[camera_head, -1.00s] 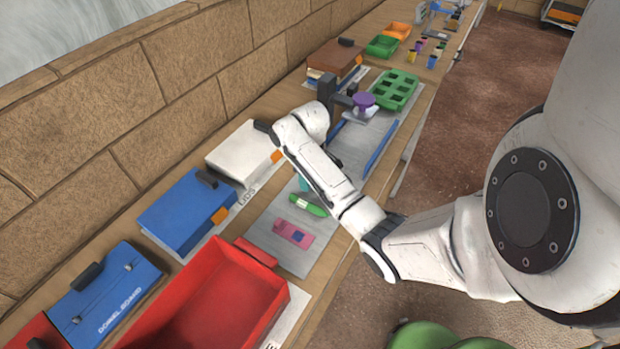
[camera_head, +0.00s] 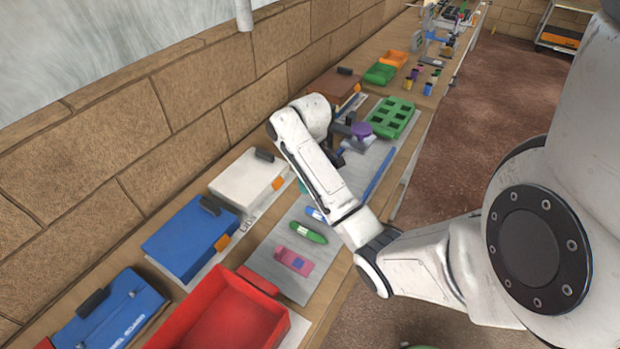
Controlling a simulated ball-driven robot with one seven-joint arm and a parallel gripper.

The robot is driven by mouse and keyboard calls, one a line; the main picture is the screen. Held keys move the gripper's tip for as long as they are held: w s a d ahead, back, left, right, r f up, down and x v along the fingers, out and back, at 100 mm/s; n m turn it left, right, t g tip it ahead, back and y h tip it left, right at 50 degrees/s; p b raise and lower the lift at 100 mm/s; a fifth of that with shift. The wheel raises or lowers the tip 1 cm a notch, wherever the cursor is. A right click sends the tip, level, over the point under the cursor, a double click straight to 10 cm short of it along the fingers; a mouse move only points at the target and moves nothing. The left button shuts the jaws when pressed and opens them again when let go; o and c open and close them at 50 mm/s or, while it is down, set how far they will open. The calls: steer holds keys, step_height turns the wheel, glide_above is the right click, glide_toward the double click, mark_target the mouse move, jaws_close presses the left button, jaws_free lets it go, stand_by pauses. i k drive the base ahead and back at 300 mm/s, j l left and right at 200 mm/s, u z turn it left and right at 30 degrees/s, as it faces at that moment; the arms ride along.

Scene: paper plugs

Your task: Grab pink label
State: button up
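The pink label (camera_head: 293,261) lies flat on the grey mat (camera_head: 268,258), near the mat's front end, with a small blue-purple patch on it. A green marker-like piece (camera_head: 309,232) lies just beyond it, and a blue-and-white piece (camera_head: 316,215) beyond that, partly behind my arm. My gripper (camera_head: 338,155) is a dark shape past the bend of my white arm, over the far part of the mat and well away from the pink label. My arm hides most of it, and its fingers are not clear.
A red bin (camera_head: 222,318) stands in front of the mat. A blue box (camera_head: 190,238) and a white box (camera_head: 247,177) stand along the wall. A purple-topped item (camera_head: 361,130), a green tray (camera_head: 392,117) and a blue rod (camera_head: 379,172) lie farther back.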

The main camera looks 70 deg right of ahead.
mark_target(298, 264)
steer(key=j+z, duration=0.7)
steer(key=k+j+z, duration=0.1)
steer(key=z, duration=0.25)
steer(key=j, duration=0.1)
